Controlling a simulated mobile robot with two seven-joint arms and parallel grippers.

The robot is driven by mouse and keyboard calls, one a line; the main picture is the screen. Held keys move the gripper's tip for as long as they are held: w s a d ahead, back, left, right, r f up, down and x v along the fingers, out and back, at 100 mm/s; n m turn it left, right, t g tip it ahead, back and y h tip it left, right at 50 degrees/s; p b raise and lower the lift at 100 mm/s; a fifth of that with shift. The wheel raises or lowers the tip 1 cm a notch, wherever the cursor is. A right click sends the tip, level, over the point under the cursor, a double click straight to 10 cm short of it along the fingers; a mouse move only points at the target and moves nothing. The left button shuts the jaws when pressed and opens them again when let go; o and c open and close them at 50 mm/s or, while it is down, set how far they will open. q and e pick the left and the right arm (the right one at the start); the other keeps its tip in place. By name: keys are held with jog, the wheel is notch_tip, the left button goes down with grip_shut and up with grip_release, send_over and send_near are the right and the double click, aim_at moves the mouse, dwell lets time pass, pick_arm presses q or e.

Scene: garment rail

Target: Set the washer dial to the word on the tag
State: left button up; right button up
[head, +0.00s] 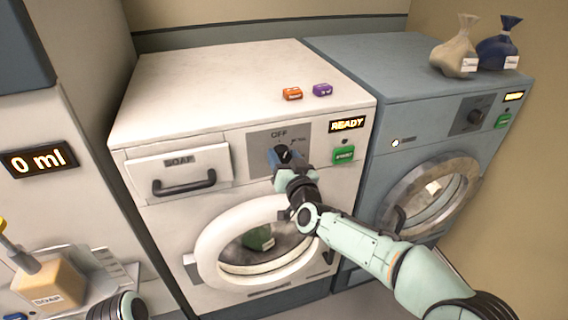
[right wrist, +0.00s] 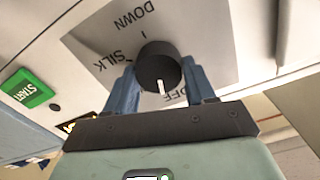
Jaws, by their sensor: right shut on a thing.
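The washer (head: 215,85) is white, with a dark round dial (head: 283,152) on a grey panel. In the right wrist view, seen upside down, the dial (right wrist: 157,66) has a white mark pointing towards the partly covered word OFF. SILK and DOWN are printed around it. My right gripper (head: 285,163) is shut on the dial, its blue fingers (right wrist: 163,82) on either side of the knob. A green item (head: 259,237) is behind the washer's door glass; I cannot read a tag on it. My left gripper is not in view.
A green start button (head: 344,155) and a READY display (head: 347,124) are right of the dial. The soap drawer (head: 180,172) is left. A blue machine (head: 400,75) bearing two tagged bags stands right.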

jog(key=shift+f+m+b, duration=0.2)
jog(key=shift+m+b, duration=0.5)
jog(key=shift+m, duration=0.2)
jog(key=m+b, duration=0.2)
jog(key=m, duration=0.1)
jog(key=shift+d+m, duration=0.15)
jog(key=shift+m, duration=0.25)
jog(key=m+b, duration=0.2)
jog(key=m, duration=0.1)
jog(key=shift+f+m, duration=0.1)
jog(key=shift+m, duration=0.2)
jog(key=m+b, duration=0.2)
jog(key=m, duration=0.1)
jog(key=shift+m, duration=0.3)
jog(key=m+b, duration=0.2)
jog(key=m, duration=0.2)
jog(key=shift+f, duration=0.1)
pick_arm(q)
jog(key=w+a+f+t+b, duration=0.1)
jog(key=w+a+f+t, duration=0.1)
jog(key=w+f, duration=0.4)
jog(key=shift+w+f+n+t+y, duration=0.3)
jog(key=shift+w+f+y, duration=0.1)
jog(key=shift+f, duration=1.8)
pick_arm(e)
jog(key=shift+m, duration=1.9)
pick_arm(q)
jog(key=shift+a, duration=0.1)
pick_arm(e)
jog(key=o, duration=1)
